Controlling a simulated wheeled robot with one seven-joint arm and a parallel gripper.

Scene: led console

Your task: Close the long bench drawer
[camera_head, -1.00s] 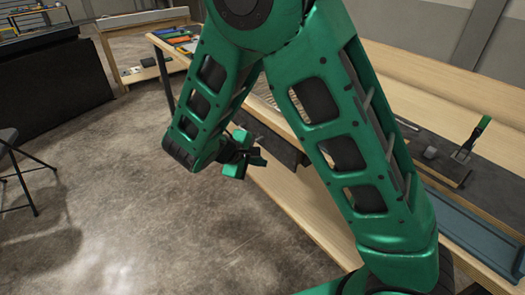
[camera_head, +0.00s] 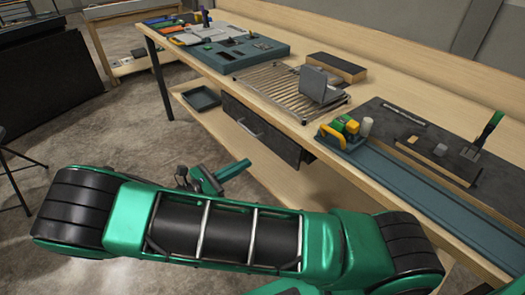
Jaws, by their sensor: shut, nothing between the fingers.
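From this angle I cannot tell how far the drawer stands out. My gripper (camera_head: 238,168) is shut and empty, in front of and below the drawer front, apart from it in the picture. Its green fingers point up and right toward the drawer. My green arm lies across the lower part of the view and hides the floor there.
The bench top holds a slatted rack (camera_head: 285,88), a blue organizer (camera_head: 235,50), a yellow-and-green item (camera_head: 343,130) and a green-handled tool (camera_head: 483,135). Open concrete floor lies left.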

